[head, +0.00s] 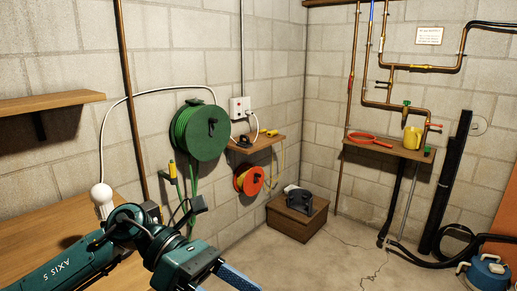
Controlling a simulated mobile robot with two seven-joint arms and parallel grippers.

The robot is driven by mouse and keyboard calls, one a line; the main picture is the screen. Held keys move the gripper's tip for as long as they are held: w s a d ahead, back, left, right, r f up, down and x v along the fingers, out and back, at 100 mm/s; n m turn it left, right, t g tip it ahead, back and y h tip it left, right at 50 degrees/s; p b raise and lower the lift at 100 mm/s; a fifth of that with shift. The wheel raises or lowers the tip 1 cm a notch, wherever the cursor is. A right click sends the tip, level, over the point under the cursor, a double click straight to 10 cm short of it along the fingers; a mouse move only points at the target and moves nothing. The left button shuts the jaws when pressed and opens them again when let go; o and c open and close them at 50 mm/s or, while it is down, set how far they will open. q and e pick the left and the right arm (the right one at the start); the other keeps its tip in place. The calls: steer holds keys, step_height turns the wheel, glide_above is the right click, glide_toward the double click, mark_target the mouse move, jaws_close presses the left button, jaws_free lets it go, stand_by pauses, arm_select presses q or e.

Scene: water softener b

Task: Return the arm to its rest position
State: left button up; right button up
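My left arm comes in from the lower left, a teal arm with dark joints and the label "AXIS 5". Its gripper (220,282) points down and right at the bottom edge of the head view. The blue-padded fingers look apart, with nothing seen between them, though the bottom edge cuts off part of them. The gripper appears in front of the floor, right of the wooden worktop (45,235). My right arm and gripper are not in view.
A green hose reel (199,132) and an orange reel (249,181) hang on the block wall. A wooden box (297,218) stands in the corner. Copper pipes and a small shelf (390,148) are at right. A blue canister (488,272) stands lower right. The middle floor is mostly clear.

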arm_select(q)
steer(key=w+f+n+t+h, duration=0.1)
steer(key=w+n+t+h, duration=0.25)
steer(key=n+t, duration=0.75)
steer(key=w+f+n+t+h, duration=0.15)
steer(key=n+t+h, duration=0.4)
steer(key=n, duration=0.95)
steer(key=a+f+n+t+y, duration=0.3)
steer(key=f+n+y, duration=0.4)
steer(key=n, duration=0.1)
steer(key=a+f+n+t+y, duration=0.3)
steer(key=a+f+n+y, duration=0.1)
steer(key=f+n+y, duration=0.4)
steer(key=s+a+f+n+g+y, duration=0.3)
steer(key=s+f+n+g, duration=0.3)
steer(key=s+f, duration=0.5)
step_height(320, 180, down, 3)
steer(key=shift+s+a+r+n+y+p, duration=0.15)
steer(key=shift+a+n+y+p, duration=0.25)
steer(key=shift+n, duration=0.5)
